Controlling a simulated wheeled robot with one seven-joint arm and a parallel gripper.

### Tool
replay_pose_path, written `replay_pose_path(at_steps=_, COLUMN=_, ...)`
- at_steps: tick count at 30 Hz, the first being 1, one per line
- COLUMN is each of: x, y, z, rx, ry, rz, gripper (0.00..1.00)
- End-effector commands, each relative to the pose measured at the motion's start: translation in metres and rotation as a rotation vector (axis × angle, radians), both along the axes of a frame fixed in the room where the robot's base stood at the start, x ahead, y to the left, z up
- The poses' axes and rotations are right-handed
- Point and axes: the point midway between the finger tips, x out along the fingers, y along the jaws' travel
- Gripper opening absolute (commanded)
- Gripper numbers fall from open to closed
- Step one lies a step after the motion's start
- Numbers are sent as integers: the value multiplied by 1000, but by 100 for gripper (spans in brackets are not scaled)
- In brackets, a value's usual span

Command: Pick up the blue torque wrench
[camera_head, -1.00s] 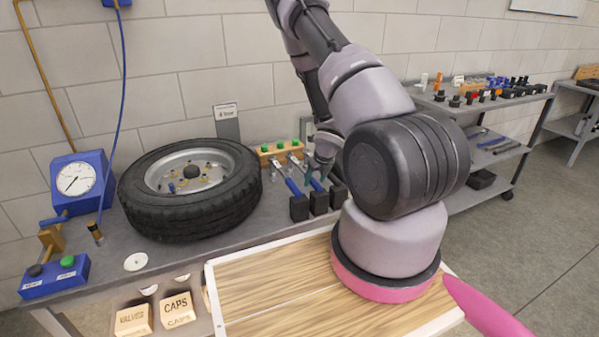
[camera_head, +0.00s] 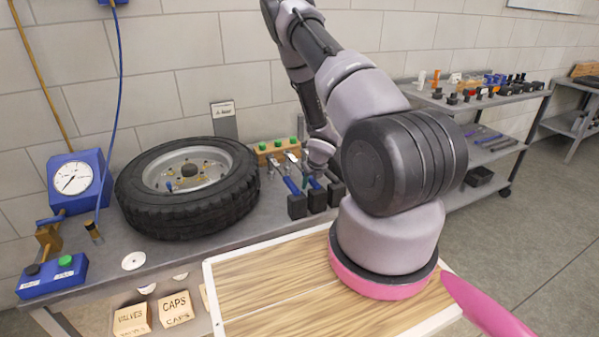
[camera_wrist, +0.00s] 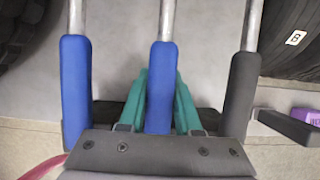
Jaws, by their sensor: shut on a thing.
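In the wrist view two have blue handles, the left one (camera_wrist: 75,90) and the middle blue torque wrench (camera_wrist: 160,85), and the right one (camera_wrist: 243,85) has a dark handle. My gripper (camera_wrist: 160,100) has its teal fingers shut on the middle blue handle, one on each side. In the head view the left blue handle (camera_head: 291,186) is plain, while my arm partly hides the gripper (camera_head: 306,180) and the other wrenches.
A tyre on a wheel (camera_head: 188,190) lies close to the left of the wrenches. A wooden rack with green knobs (camera_head: 277,150) stands behind. Black blocks (camera_head: 297,206) sit at the handles' lower ends. A wood-topped tray (camera_head: 270,275) lies in front.

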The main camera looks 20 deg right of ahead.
Motion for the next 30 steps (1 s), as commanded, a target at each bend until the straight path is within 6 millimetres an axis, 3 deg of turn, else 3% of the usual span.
replay_pose_path(at_steps=8, x=2, y=0, z=10, rx=1, ry=-5, rz=-1, gripper=0)
replay_pose_path(at_steps=21, x=2, y=0, z=83, rx=1, ry=-5, rz=-1, gripper=0)
replay_pose_path(at_steps=30, x=1, y=0, z=101, rx=0, ry=-2, rz=0, gripper=0)
